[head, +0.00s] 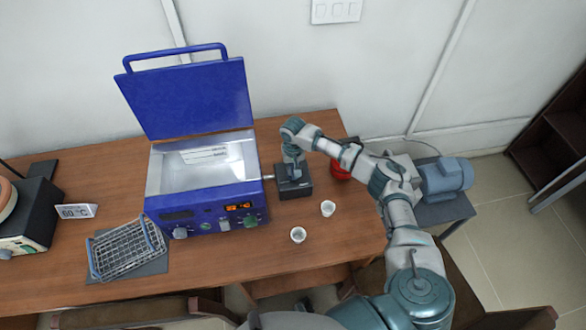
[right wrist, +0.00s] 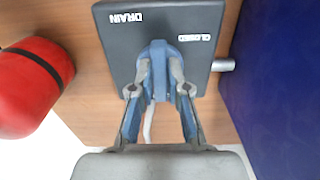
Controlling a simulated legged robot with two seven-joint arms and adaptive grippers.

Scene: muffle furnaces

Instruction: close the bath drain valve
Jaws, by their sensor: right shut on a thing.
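The drain valve is a dark box (head: 298,190) on the table, just right of the blue water bath (head: 215,210). In the right wrist view, the box (right wrist: 120,45) carries the labels "DRAIN" and "CLOSED" and a blue handle (right wrist: 158,56). My right gripper (head: 292,168) reaches down over the box from above. In the right wrist view my right gripper (right wrist: 160,90) has its two fingers on both sides of the blue handle and is shut on it. The fingers hide part of the handle, so I cannot tell its exact setting. My left gripper is not in view.
A short grey pipe (right wrist: 224,65) joins the box on the bath side. A red object (head: 340,171) stands right of the box. Two white cups (head: 328,208) (head: 298,234) stand in front. A wire rack (head: 126,248) lies left, near a "60 °C" sign (head: 76,211).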

